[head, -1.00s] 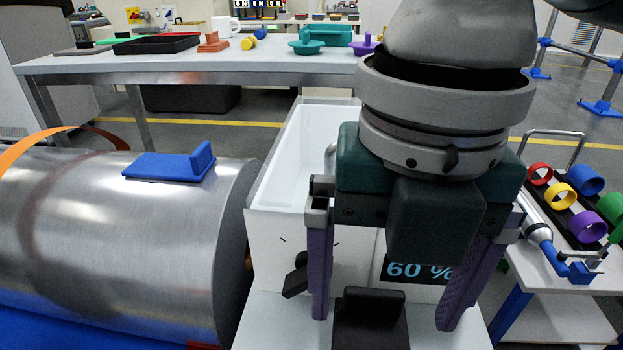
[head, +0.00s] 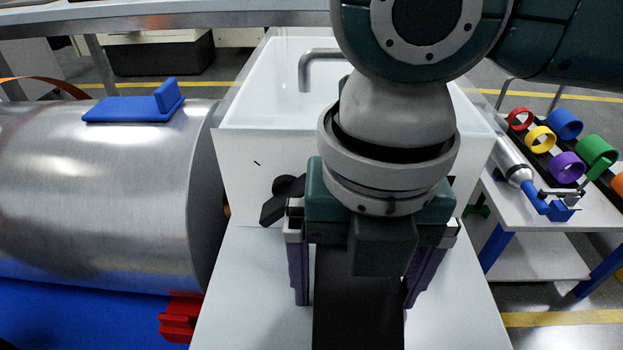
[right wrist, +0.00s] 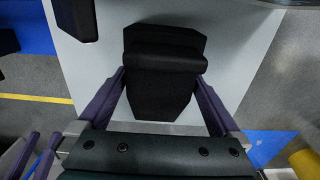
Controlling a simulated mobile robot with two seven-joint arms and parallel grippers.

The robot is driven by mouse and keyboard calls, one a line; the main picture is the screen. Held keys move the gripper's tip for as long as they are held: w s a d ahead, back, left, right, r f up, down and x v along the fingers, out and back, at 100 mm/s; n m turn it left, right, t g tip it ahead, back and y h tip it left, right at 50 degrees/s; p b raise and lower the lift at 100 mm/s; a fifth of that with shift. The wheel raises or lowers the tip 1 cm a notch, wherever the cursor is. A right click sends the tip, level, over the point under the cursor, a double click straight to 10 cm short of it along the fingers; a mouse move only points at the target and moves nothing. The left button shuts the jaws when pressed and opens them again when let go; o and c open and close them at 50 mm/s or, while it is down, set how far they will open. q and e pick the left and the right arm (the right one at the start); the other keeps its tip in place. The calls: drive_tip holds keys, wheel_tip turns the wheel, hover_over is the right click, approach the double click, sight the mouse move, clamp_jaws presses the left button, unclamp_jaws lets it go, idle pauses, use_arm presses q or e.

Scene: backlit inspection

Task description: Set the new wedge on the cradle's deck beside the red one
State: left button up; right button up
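A black wedge (head: 358,310) lies on the white bench top (head: 250,300). My right gripper (head: 352,298) points down over it, open, with one purple finger on each side. In the right wrist view the black wedge (right wrist: 165,75) sits between the spread fingers, with narrow gaps that make contact hard to judge. The red wedge (head: 180,320) is on the blue cradle deck (head: 80,318), below the metal cylinder's right end. What seem to be my left gripper's parted purple fingers (right wrist: 34,155) show at the lower left of the right wrist view.
A large metal cylinder (head: 100,200) lies over the deck, with a blue wedge-shaped piece (head: 135,103) on top. A white sink (head: 270,85) with a black lever (head: 283,198) stands behind the bench. A cart (head: 530,245) with coloured rings is at right.

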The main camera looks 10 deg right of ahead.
clamp_jaws()
idle(0.6)
